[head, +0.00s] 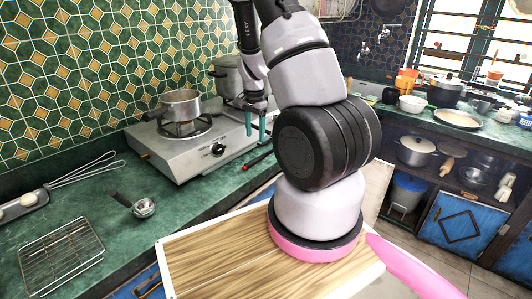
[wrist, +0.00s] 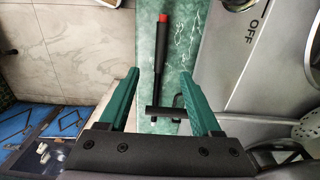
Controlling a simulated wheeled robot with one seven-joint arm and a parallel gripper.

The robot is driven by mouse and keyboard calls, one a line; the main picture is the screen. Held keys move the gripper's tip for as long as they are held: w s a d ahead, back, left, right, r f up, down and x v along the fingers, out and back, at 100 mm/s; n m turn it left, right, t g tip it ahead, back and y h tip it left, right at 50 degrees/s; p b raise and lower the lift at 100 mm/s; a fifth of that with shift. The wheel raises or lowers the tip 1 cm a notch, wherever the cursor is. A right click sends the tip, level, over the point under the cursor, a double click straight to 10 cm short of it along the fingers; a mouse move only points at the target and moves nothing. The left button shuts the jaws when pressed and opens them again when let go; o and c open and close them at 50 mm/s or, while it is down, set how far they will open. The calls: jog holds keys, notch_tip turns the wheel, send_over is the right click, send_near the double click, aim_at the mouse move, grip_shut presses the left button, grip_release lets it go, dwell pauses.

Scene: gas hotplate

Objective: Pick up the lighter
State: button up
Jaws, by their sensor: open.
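The lighter (head: 260,159), a thin black stick with a red end, lies on the green counter in front of the gas hotplate. In the wrist view the lighter (wrist: 161,50) runs lengthwise down the picture, red end at the top, with a black crosspiece and loop at its lower end. My gripper (head: 255,127) points down above the counter beside the hotplate's front right corner. In the wrist view my gripper (wrist: 159,75) is open and empty, its teal fingers on either side of the lighter's lower part. I cannot tell the exact height gap.
The gas hotplate (head: 190,156) stands close beside the lighter, with a saucepan (head: 180,104) on its burner. A larger pot (head: 227,75) is behind. A ladle (head: 143,207), whisk (head: 87,171) and wire rack (head: 62,256) lie on the counter at left. The counter edge is close to the lighter.

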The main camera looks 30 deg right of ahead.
aim_at(257, 158)
jog(key=f, duration=1)
jog(key=shift+w+d+f, duration=0.15)
jog(key=shift+d+f, duration=0.1)
grip_shut()
